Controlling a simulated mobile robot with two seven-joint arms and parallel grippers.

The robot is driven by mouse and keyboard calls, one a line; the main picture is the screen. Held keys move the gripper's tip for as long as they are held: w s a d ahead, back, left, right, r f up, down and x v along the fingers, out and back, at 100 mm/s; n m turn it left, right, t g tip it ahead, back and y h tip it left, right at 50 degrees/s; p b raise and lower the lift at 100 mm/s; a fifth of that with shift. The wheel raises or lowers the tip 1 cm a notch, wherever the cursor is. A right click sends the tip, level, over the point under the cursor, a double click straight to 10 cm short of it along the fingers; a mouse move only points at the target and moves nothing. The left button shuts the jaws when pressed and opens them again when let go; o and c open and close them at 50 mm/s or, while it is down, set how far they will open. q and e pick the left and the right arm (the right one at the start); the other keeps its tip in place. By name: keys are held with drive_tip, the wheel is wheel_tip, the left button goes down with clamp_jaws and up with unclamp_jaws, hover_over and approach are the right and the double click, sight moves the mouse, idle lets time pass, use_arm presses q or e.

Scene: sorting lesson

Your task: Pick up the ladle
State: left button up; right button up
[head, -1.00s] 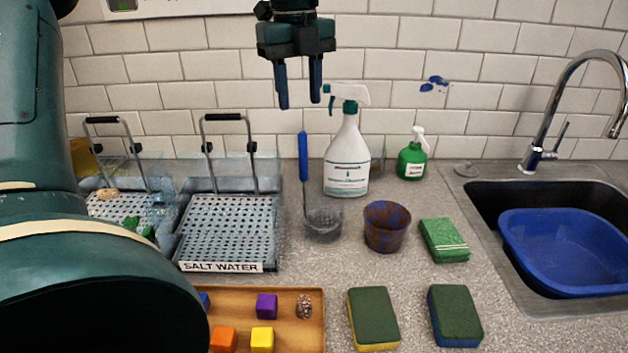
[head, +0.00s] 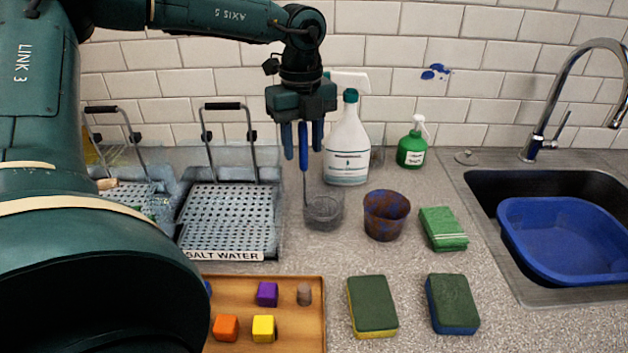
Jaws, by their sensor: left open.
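The ladle (head: 304,160) has a blue handle and a thin stem. It stands upright in a small clear cup (head: 324,213) on the counter, left of the brown pot. My left gripper (head: 304,152) points down above the cup, with its two blue fingers open. In the picture the ladle's handle top lies between the fingers. I cannot tell whether either finger touches it. My right gripper is not in view.
A white spray bottle (head: 347,150) stands close behind the cup, and a brown-blue pot (head: 386,214) stands to its right. A basket labelled salt water (head: 222,255) is at left. A wooden tray (head: 285,335) with blocks and several sponges lie in front.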

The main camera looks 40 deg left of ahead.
use_arm(q)
drive_tip(key=shift+f, duration=0.7)
drive_tip(key=shift+c, duration=0.4)
clamp_jaws()
